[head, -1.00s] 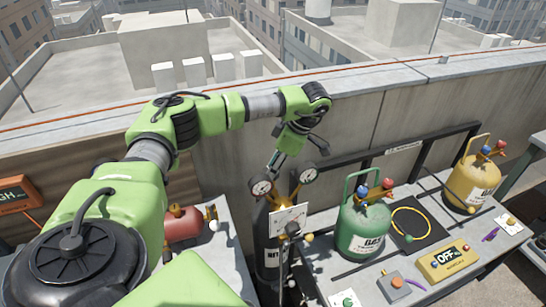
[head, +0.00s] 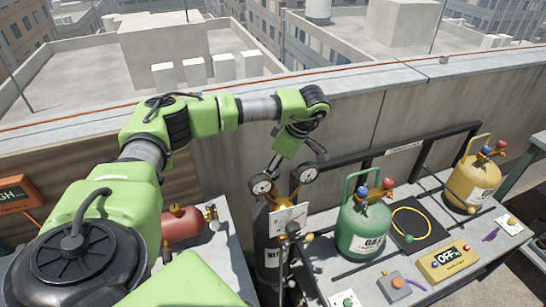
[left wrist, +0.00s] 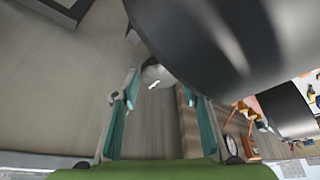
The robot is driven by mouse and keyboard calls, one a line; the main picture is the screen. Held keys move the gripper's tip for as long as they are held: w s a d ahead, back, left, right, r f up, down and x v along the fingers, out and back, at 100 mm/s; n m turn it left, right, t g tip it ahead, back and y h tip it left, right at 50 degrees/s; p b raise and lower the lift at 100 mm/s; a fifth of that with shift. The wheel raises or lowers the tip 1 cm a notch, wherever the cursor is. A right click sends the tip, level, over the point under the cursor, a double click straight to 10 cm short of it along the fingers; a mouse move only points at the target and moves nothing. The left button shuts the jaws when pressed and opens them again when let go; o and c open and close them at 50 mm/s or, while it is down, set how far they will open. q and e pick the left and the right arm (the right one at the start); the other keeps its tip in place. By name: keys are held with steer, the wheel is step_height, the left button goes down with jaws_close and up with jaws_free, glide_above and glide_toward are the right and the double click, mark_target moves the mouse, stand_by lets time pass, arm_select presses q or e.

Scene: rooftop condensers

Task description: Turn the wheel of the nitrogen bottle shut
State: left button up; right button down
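The nitrogen bottle (head: 268,235) is the dark cylinder at the bench gap in the middle of the head view. Two round gauges (head: 261,185) and a white tag (head: 289,218) are at its top. My left gripper (head: 272,165) points down just behind the gauges, close above the bottle top. In the left wrist view its two teal fingers (left wrist: 160,95) stand apart with a gap between them. A small round grey part with a white mark (left wrist: 157,74) shows beyond that gap; I cannot tell whether it is the wheel. The wheel is not clear in the head view. My right gripper is out of view.
A green gas bottle (head: 363,228) stands on the bench right of the nitrogen bottle, and a yellow one (head: 472,185) further right. A red tank (head: 182,224) lies to the left. A concrete wall (head: 232,165) stands close behind. An OFF box (head: 449,261) is at the front right.

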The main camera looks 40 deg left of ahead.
arm_select(q)
steer(key=shift+o, duration=0.3)
steer(key=shift+r, duration=0.15)
steer(key=v, duration=1.1)
steer(key=shift+d+r, duration=0.25)
steer(key=shift+r, duration=0.05)
steer(key=shift+w+f, duration=0.1)
